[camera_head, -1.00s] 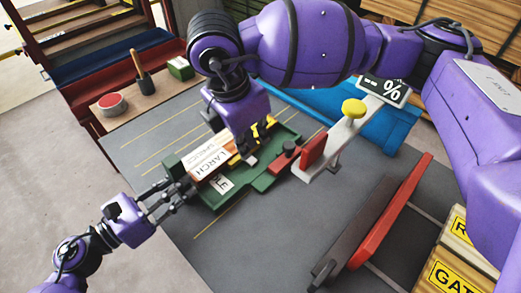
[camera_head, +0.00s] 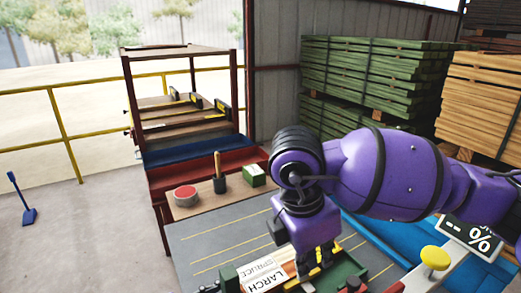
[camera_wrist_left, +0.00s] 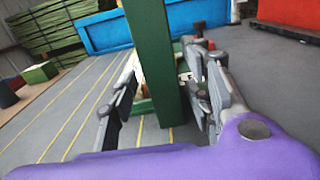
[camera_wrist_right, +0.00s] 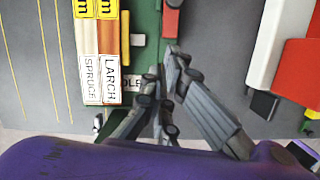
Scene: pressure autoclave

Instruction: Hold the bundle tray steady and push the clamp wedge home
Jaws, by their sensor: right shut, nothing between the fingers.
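The green bundle tray (camera_head: 349,268) lies at the lower edge of the head view, partly cut off. It holds boards lettered LARCH and SPRUCE (camera_wrist_right: 98,60). My right gripper (camera_head: 318,272) is shut and empty over the tray; its fingertips also show in the right wrist view (camera_wrist_right: 163,72). There a yellow strip (camera_wrist_right: 125,38) lies beside the boards and a red block (camera_wrist_right: 172,20) sits just beyond the fingertips. I cannot tell which piece is the clamp wedge. In the left wrist view my left gripper (camera_wrist_left: 160,85) has its fingers on both sides of a green tray wall (camera_wrist_left: 153,40).
A red tin (camera_head: 186,195), a brush pot (camera_head: 219,182) and a green box (camera_head: 252,175) stand behind. The striped grey table top (camera_head: 215,243) is clear left of the tray.

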